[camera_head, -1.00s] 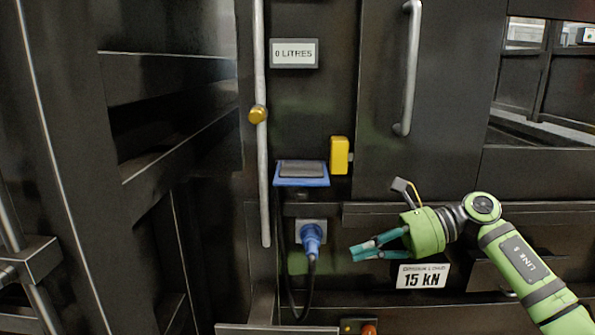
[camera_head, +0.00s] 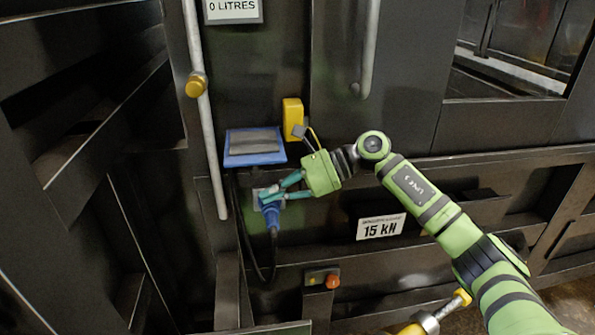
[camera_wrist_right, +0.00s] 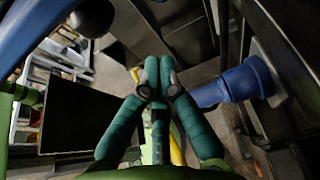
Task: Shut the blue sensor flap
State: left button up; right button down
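The blue sensor flap (camera_head: 236,158) is a blue-edged plate with a grey panel on it. It juts out from the dark compactor front, left of centre in the head view. A blue plug (camera_head: 272,217) with a dark cable sits just below it; the plug also shows at the right of the wrist view (camera_wrist_right: 242,83). My right gripper (camera_head: 265,197) is below the flap, its teal fingertips overlapping the plug in the head view. In the wrist view its fingertips (camera_wrist_right: 152,68) meet with nothing between them, beside the plug. Whether they touch the plug is unclear. My left gripper is out of view.
A yellow box (camera_head: 292,117) is right of the flap. A pale vertical bar (camera_head: 208,140) with a brass knob stands to its left. A "15 KN" plate (camera_head: 380,227) and a small panel with a red-orange button (camera_head: 332,281) are lower down.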

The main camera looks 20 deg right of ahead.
aim_at(255, 151)
notch_tip(255, 151, up, 4)
jog(key=shift+s+r+p, duration=0.1)
jog(key=shift+p, duration=0.9)
jog(key=r, duration=0.1)
jog(key=s+r+m, duration=0.1)
jog(key=r, duration=0.1)
jog(key=shift+a+g, duration=0.15)
jog(key=shift+g, duration=0.25)
